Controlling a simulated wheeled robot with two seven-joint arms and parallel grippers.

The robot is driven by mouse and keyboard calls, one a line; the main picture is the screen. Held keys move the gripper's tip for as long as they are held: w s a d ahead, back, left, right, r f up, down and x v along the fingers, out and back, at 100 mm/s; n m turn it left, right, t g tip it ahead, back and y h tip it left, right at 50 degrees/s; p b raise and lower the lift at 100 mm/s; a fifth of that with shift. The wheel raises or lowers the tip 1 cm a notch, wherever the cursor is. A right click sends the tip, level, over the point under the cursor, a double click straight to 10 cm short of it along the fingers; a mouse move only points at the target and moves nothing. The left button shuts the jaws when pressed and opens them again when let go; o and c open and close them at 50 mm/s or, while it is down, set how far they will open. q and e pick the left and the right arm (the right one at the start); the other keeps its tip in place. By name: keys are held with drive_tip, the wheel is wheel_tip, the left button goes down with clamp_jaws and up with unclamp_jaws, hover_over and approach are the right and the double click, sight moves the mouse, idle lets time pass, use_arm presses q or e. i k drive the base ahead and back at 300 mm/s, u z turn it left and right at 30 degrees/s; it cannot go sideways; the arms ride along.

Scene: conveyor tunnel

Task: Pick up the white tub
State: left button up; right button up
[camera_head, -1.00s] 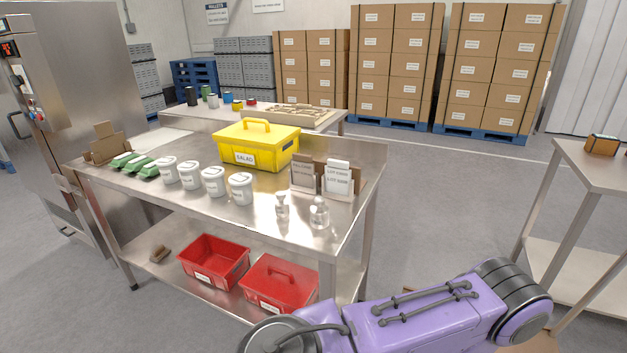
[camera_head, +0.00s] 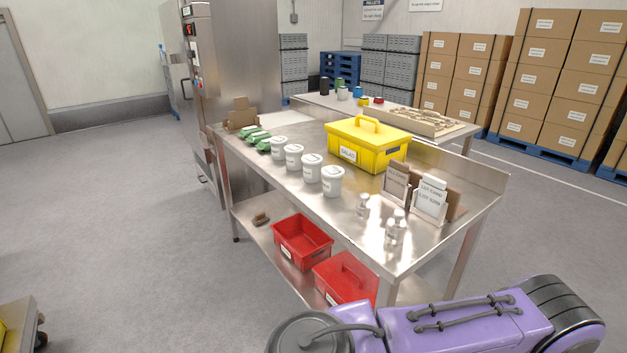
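Several white tubs with lids and small labels stand upright in a row along the front of the steel table (camera_head: 335,220). The nearest white tub (camera_head: 332,182) is at the right end of the row, and the others, such as this white tub (camera_head: 294,157), run back to the left. Nothing touches them from my side. A purple link of my own arm crosses the bottom right of the view. Neither of my grippers is in view.
A yellow lidded box (camera_head: 365,148) stands behind the tubs. Green cartons (camera_head: 256,139), clear bottles (camera_head: 396,228) and sign holders (camera_head: 429,200) share the tabletop. Red bins (camera_head: 302,241) sit on the lower shelf. A steel cabinet (camera_head: 240,75) stands behind left. Floor at left is open.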

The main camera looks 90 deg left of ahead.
sight(332, 175)
drive_tip(key=u, duration=2.7)
